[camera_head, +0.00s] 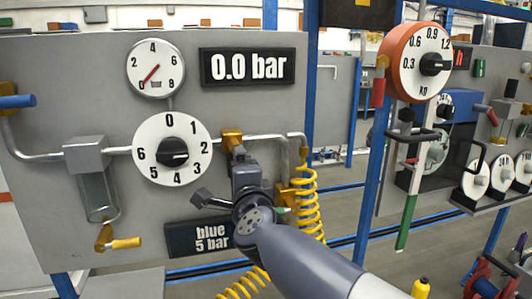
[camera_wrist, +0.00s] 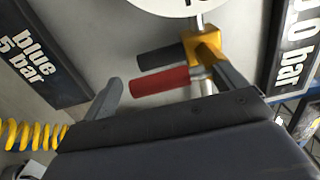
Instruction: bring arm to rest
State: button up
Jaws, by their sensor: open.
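My gripper (camera_head: 238,172) is up close to the panel (camera_head: 60,95), just below a yellow valve (camera_head: 231,138) on the pipe. My arm reaches to it from the lower right. In the wrist view my gripper (camera_wrist: 155,66) is open, with one finger at left and one at right. A red handle (camera_wrist: 160,82) and a black handle (camera_wrist: 162,56) show between or just beyond the fingers, beside the yellow valve body (camera_wrist: 203,45). I cannot tell whether a finger touches them. In the head view my gripper hides the handles.
A coiled yellow hose (camera_head: 309,212) hangs close to the right of my gripper. A "blue 5 bar" sign (camera_head: 190,238) is just below it. The gauge (camera_head: 155,68) points near zero and the display (camera_head: 247,67) reads 0.0 bar. A blue post (camera_head: 372,180) stands right.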

dwell(0.4)
jog(key=p+v, duration=0.2)
jog(key=v, duration=0.9)
jog(key=shift+n, duration=0.4)
jog(key=b+x, duration=0.1)
jog(key=x, duration=1)
jog(key=shift+w+d+b, duration=0.15)
jog(key=shift+w+b, duration=0.05)
jog(key=shift+b, duration=0.15)
jog(key=d+r+n+p, duration=0.1)
jog(key=r+n+p, duration=0.1)
jog(key=n, duration=0.3)
jog(key=d+r+n+p, duration=0.1)
jog(key=d+n+p, duration=0.1)
jog(key=n+p, duration=0.2)
jog(key=w+d+r+n+p, duration=0.1)
jog(key=d+r+n+p, duration=0.1)
jog(key=n, duration=0.5)
jog(key=shift+w+r+p, duration=0.1)
jog(key=shift+r+p, duration=0.2)
jog(key=shift+p, duration=0.3)
jog(key=shift+r+n+p, duration=0.15)
jog(key=shift+n+p, duration=0.45)
